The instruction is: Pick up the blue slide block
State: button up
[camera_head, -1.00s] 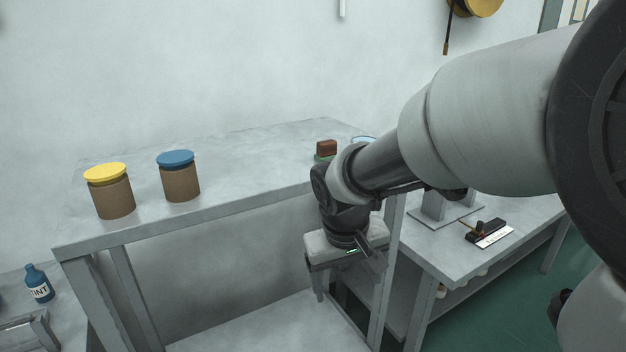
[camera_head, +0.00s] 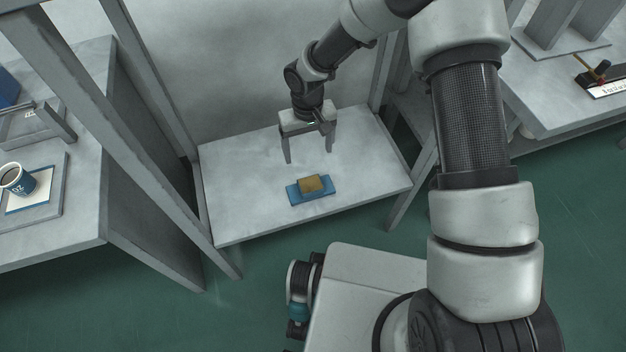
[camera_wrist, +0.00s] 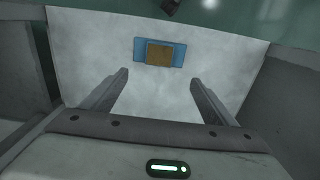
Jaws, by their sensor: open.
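The blue slide block (camera_head: 297,197) lies flat on the low grey shelf (camera_head: 240,190). A tan-brown block (camera_head: 312,184) sits on its middle, so blue shows around it. In the wrist view the blue slide block (camera_wrist: 139,50) and the tan block (camera_wrist: 159,54) lie beyond the fingertips, near the shelf's far edge. My gripper (camera_head: 311,158) is open and empty, pointing down above the shelf, behind the block in the head view. In the wrist view my gripper (camera_wrist: 158,80) has its two fingers spread wide, with bare shelf between them.
Grey posts and rails of the shelf frame (camera_head: 110,130) stand at left and right. A bench at left holds a blue cup (camera_head: 18,180) on a tray. A bench at right holds a black item (camera_head: 600,75). The shelf around the block is clear.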

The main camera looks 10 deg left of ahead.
jog(key=b, duration=0.3)
send_over(310, 184)
notch_tip(310, 184, down, 11)
jog(key=shift+a+f, duration=0.15)
jog(key=f+b, duration=0.1)
jog(key=f, duration=0.4)
jog(key=shift+d+f, duration=0.1)
jog(key=shift+d, duration=0.1)
grip_shut()
jog(key=shift+w+r, duration=0.1)
jog(key=shift+r, duration=0.1)
